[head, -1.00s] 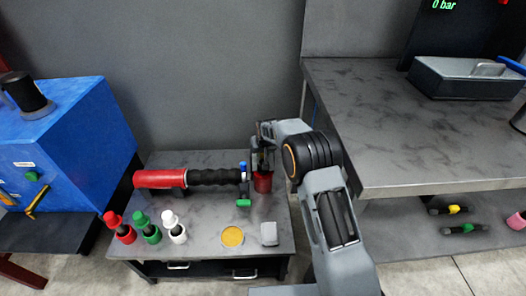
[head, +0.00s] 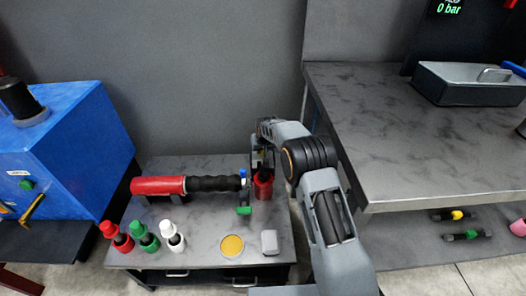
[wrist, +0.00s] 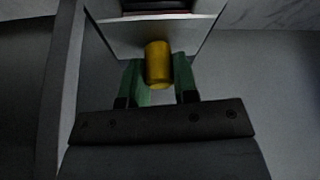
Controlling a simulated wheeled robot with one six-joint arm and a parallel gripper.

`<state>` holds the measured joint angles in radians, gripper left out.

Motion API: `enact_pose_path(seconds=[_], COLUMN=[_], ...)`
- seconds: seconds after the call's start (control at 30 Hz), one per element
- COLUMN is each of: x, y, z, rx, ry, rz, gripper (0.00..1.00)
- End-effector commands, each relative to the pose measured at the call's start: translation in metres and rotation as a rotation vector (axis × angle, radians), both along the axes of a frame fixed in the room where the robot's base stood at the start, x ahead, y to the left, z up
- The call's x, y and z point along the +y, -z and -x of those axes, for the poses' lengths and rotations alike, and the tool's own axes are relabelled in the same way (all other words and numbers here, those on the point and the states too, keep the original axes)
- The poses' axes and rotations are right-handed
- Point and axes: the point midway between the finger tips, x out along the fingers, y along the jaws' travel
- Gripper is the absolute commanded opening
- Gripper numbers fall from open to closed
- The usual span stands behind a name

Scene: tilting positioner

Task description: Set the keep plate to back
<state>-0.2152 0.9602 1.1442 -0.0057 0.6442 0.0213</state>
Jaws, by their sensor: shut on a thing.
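My gripper (wrist: 158,78) has two green fingers shut on a yellow cylindrical knob (wrist: 158,58) in the wrist view. The knob stands against a pale grey plate (wrist: 125,36), with a dark slot above it. I cannot tell for sure whether this plate is the keep plate. In the head view my gripper (head: 262,162) points down at the back right of the low bench, just above a red cup-shaped part (head: 263,187). What it holds is too small to make out there.
A red and black cylinder (head: 160,186) lies on the low bench (head: 205,220). Red, green and white bottles (head: 172,237), a yellow disc (head: 231,245) and a grey block (head: 269,242) stand in front. A higher worktop (head: 400,130) is right; a blue machine (head: 65,150) is left.

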Motion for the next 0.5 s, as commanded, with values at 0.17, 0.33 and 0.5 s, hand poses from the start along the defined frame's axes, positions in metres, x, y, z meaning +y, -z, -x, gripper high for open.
enact_pose_path(seconds=[0.17,0.33,0.5], x=[-0.0008,-0.0003,-0.0005], y=[-0.0014,-0.0021,-0.0028], z=[-0.0083,-0.0095,-0.0102], rx=[-0.003,-0.007,-0.011], ry=[-0.003,-0.003,-0.003], rz=[0.004,0.003,0.002], gripper=[0.00,0.00,0.32])
